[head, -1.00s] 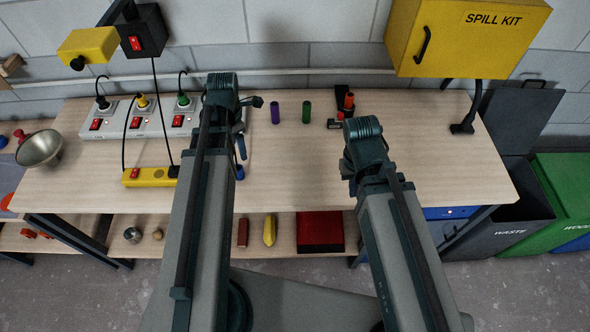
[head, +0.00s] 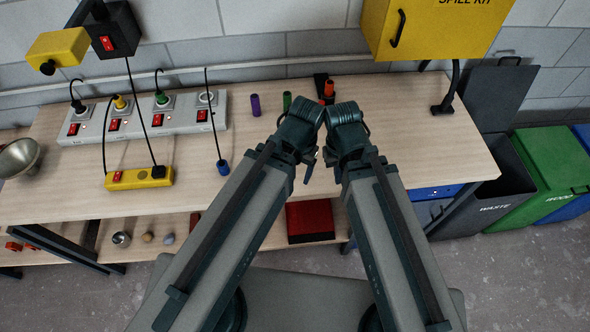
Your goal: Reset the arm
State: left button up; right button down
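My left arm comes up from the bottom, and its wrist end with the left gripper (head: 300,133) is over the workbench's right half. My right gripper (head: 347,122) is close beside it, just to its right. The two wrist ends nearly meet or overlap in this view; I cannot tell whether they touch. The fingers of both are mostly hidden behind the wrists, so their opening does not show. I see nothing clearly held in either one.
A white power strip (head: 137,125) and yellow socket block (head: 138,179) lie left on the bench. A purple cylinder (head: 255,105), green cylinder (head: 287,101) and orange-topped item (head: 329,88) stand behind my wrists. A yellow spill kit box (head: 433,30) hangs at right.

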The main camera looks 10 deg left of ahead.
notch_tip(320, 180, down, 8)
jog(key=b, duration=0.8)
dwell(0.8)
